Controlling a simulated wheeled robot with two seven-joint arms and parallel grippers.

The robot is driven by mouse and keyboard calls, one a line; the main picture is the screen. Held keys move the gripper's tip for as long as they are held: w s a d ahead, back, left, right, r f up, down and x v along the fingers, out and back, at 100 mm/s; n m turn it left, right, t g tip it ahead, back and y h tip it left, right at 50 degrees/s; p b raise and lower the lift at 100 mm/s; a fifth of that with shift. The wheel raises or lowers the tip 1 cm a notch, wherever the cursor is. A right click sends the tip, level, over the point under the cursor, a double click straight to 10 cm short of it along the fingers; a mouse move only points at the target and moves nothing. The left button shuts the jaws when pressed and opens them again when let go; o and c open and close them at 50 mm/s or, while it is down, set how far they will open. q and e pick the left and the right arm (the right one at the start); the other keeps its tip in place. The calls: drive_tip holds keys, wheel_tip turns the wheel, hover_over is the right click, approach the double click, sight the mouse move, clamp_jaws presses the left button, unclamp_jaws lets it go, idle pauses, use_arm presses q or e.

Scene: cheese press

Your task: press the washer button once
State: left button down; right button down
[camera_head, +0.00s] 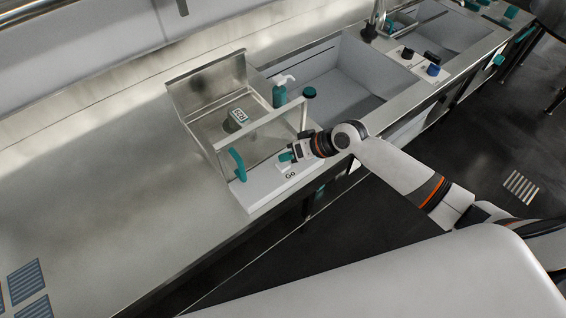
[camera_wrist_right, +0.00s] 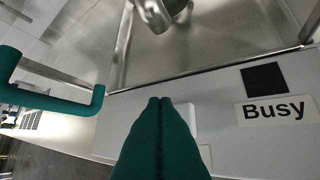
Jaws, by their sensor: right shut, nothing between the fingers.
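The washer (camera_head: 238,192) is a low steel and glass box on the counter with a white front panel (camera_wrist_right: 228,100), a teal handle (camera_head: 237,164) and a "Go" label (camera_head: 290,175). The handle also shows in the wrist view (camera_wrist_right: 50,100). My right gripper (camera_head: 287,157) is over the right part of this panel. Its teal fingers (camera_wrist_right: 160,102) are shut together and empty. A white raised piece (camera_wrist_right: 188,116), perhaps the button, is partly hidden behind the fingertips. I cannot tell whether they touch it. My left gripper is not in view.
A "Busy" label (camera_wrist_right: 273,111) sits under a black square (camera_wrist_right: 264,78) on the panel. A teal pump bottle (camera_head: 280,93) stands behind the washer, beside a sink basin (camera_head: 335,85). The counter to the left (camera_head: 110,170) is mostly clear.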

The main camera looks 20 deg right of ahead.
sight(288, 165)
drive_tip(key=shift+f, duration=0.15)
drive_tip(key=shift+f, duration=0.3)
drive_tip(key=shift+f+b, duration=0.45)
drive_tip(key=shift+f, duration=0.1)
idle(0.8)
drive_tip(key=shift+r, duration=0.1)
drive_tip(key=shift+r+p, duration=0.9)
drive_tip(key=shift+p, duration=0.05)
wheel_tip(288, 165, up, 5)
drive_tip(key=p, duration=0.5)
drive_tip(key=shift+r, duration=0.1)
